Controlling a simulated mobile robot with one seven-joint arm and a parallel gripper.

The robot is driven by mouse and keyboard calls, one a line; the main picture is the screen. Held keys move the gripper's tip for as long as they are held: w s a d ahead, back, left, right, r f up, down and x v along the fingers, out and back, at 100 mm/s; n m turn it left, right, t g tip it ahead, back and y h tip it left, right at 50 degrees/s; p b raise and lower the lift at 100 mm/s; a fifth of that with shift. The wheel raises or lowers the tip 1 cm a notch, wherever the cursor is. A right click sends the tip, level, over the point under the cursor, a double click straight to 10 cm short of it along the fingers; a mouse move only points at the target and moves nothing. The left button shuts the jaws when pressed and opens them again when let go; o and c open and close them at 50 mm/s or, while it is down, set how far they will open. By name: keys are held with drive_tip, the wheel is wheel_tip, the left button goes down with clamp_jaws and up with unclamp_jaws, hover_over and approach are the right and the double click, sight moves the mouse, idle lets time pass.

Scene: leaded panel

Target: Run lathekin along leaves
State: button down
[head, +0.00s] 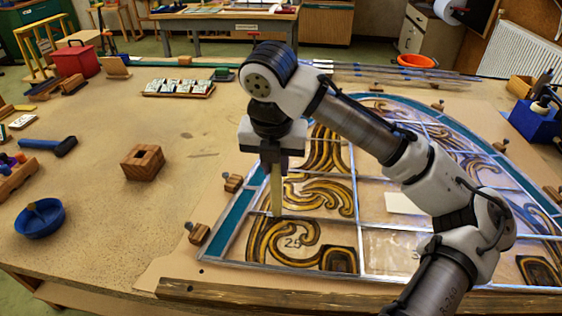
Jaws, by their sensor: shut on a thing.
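My gripper (271,163) points down over the left part of the leaded panel and is shut on the lathekin. The lathekin (276,192) is a pale, flat, narrow stick held upright. The leaded panel (358,240) lies flat, with amber-and-dark painted glass, a teal border and grey lead lines between pieces. My arm hides much of its middle and right. The leaves of the lead are too small to make out.
Wooden blocks (199,233) stand along the panel's edge, and a wooden batten (250,293) runs along its front.

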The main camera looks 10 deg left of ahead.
drive_tip(key=a+p, duration=0.1)
drive_tip(key=a, duration=0.2)
drive_tip(key=shift+a, duration=0.4)
drive_tip(key=p+v, duration=0.2)
drive_tip(key=w+p+v, duration=0.1)
drive_tip(key=p+v, duration=0.2)
drive_tip(key=shift+r, duration=0.15)
idle(0.4)
